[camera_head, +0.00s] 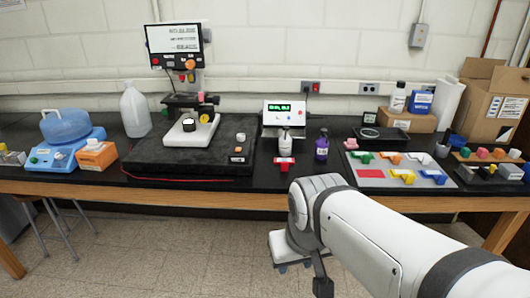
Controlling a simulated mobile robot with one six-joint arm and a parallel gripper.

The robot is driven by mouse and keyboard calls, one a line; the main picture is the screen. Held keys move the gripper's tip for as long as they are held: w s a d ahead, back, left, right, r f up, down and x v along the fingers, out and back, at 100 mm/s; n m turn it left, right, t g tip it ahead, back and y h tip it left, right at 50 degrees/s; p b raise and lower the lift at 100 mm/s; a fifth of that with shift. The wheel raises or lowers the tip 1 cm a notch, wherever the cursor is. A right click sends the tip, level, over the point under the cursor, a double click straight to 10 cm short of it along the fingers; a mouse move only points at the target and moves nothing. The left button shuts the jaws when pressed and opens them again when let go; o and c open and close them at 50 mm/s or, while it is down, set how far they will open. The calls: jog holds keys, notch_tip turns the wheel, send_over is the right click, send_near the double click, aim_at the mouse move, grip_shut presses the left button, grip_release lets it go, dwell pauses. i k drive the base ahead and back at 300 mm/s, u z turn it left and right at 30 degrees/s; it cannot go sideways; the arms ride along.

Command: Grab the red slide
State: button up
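A red slide-like piece (285,164) with a T-shaped outline lies on the black bench, just in front of a small white bottle (285,142). My arm reaches in from the lower right and bends down in front of the bench. A dark part at its end, probably my gripper (322,287), hangs low over the floor, well below and apart from the red piece. Its fingers cannot be made out.
A purple bottle (322,145) stands right of the red piece. A white device with a green display (284,112) is behind it. A black slab (187,157) with an instrument lies left. Cardboard boxes (493,100) stand at the back right. Floor left of my arm is mostly clear.

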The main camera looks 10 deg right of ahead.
aim_at(284, 162)
jog(key=u, duration=0.05)
jog(key=i, duration=1)
jog(key=z, duration=0.05)
